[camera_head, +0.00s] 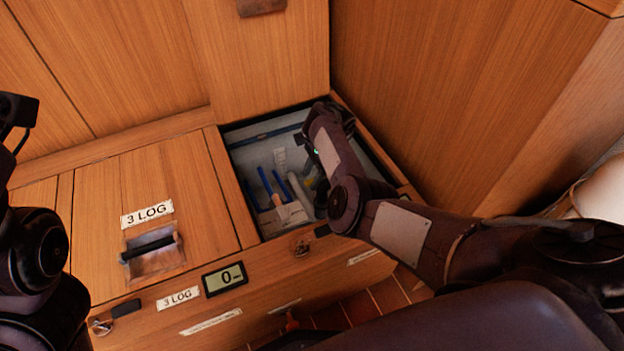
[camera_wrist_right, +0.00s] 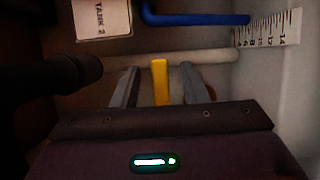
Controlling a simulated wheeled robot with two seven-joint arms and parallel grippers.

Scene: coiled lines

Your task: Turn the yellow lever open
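The yellow lever (camera_wrist_right: 160,82) stands upright in the right wrist view, just in front of a pale horizontal pipe (camera_wrist_right: 170,57). My right gripper (camera_wrist_right: 158,70) is open, with one grey finger on each side of the lever and a visible gap on both sides. In the head view my right arm reaches down into an open compartment (camera_head: 240,205) in the wooden bench. There the arm hides the lever and the gripper's fingers. Part of my left arm shows at the left edge of the head view, but its fingers do not show.
Blue pipes (camera_head: 281,184) run inside the compartment. The right wrist view shows a printed label (camera_wrist_right: 103,17), a measuring scale (camera_wrist_right: 267,28) and a dark round part at left. A closed hatch (camera_head: 147,213) marked "3 LOG" and a display (camera_head: 225,279) reading 0 lie left of the opening.

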